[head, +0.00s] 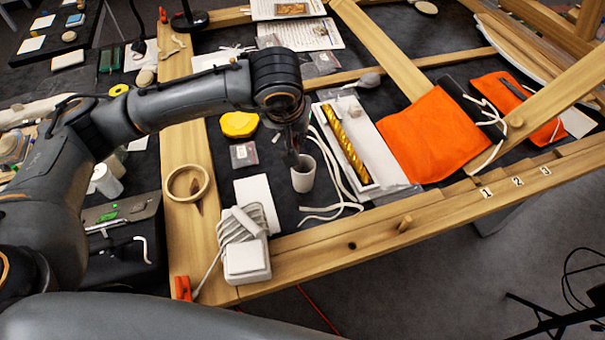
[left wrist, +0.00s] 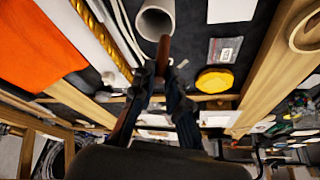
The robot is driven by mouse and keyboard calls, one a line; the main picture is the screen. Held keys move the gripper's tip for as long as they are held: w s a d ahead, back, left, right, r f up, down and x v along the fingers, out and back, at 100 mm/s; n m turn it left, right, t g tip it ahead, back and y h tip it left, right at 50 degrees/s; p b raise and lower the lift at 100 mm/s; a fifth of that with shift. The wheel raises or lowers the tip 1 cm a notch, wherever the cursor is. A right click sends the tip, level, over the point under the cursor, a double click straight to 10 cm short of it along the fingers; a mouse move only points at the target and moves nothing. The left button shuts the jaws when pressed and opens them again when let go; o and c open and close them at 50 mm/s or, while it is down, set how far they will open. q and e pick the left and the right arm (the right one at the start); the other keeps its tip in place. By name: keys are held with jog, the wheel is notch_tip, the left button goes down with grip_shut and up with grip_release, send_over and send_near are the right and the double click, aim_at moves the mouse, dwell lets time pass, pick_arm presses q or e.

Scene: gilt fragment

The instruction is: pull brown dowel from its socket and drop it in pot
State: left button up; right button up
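The pot (head: 302,178) is a small white cylinder standing open on the dark surface inside the wooden frame. It also shows at the top of the left wrist view (left wrist: 143,20). My left gripper (left wrist: 161,76) is shut on the brown dowel (left wrist: 164,50), whose end sticks out past the fingertips toward the pot's mouth. In the head view my left gripper (head: 292,150) is over the pot's rim, pointing down. The dowel is mostly hidden there. A dark, empty hole (head: 352,246) shows in the front beam. My right gripper is not in view.
Right of the pot are white cords (head: 330,165), a white tray (head: 368,150) with a gold twisted bar (head: 345,145) and an orange cloth (head: 432,135). A yellow lump (head: 239,124) lies behind left. A white corded block (head: 246,260) sits on the front beam (head: 320,253).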

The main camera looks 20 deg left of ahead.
pick_arm(q)
jog(key=o, duration=0.4)
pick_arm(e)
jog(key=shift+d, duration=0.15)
pick_arm(q)
jog(key=v, duration=1.2)
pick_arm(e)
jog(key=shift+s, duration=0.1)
pick_arm(q)
jog(key=shift+w, duration=0.1)
